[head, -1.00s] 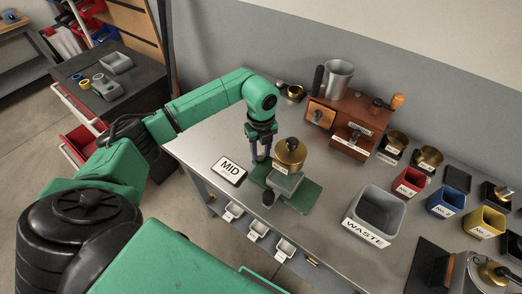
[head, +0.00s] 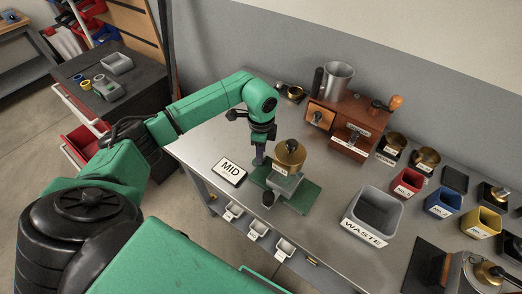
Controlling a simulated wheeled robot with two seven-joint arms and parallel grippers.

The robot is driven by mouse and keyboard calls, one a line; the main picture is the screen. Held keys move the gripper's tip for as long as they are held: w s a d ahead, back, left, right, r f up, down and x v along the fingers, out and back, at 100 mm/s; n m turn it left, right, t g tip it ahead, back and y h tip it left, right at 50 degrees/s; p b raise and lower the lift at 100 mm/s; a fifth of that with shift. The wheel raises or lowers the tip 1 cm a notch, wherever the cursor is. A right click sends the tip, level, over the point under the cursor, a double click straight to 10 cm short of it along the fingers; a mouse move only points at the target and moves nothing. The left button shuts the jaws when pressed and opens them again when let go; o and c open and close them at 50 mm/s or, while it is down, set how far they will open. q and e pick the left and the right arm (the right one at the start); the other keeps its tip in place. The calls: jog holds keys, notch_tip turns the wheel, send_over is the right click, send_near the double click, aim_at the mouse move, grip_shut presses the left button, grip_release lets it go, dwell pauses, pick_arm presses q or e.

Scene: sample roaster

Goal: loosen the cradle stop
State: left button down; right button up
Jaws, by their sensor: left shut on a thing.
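The roaster stand has a green base plate (head: 307,197), a grey block (head: 285,184) and a brass drum (head: 290,152) on top. A dark knob (head: 268,199) is at its front left. My left gripper (head: 259,163) points down at the left back side of the stand, close beside the drum. Its fingers are shut on a small part there, which I take to be the cradle stop; the fingers hide it. My right gripper is out of view.
A MID card (head: 229,171) lies left of the stand. The grey WASTE bin (head: 377,213) stands to the right. A wooden drawer unit (head: 337,128) with a metal cup (head: 338,77) stands behind. Red (head: 407,184), blue (head: 444,203) and yellow (head: 483,221) bins are farther right.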

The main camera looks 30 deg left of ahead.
pick_arm(q)
jog(key=shift+w+r+n+p, duration=0.1)
jog(key=shift+n+p, duration=0.1)
jog(key=shift+n, duration=0.65)
jog(key=shift+w+r+n+p, duration=0.1)
jog(key=shift+n+p, duration=0.05)
jog(key=shift+n, duration=0.7)
jog(key=c, duration=0.5)
grip_release()
jog(key=shift+s, duration=0.15)
jog(key=shift+f, duration=0.1)
notch_tip(320, 180, up, 15)
jog(key=b, duration=0.2)
jog(key=shift+f, duration=0.2)
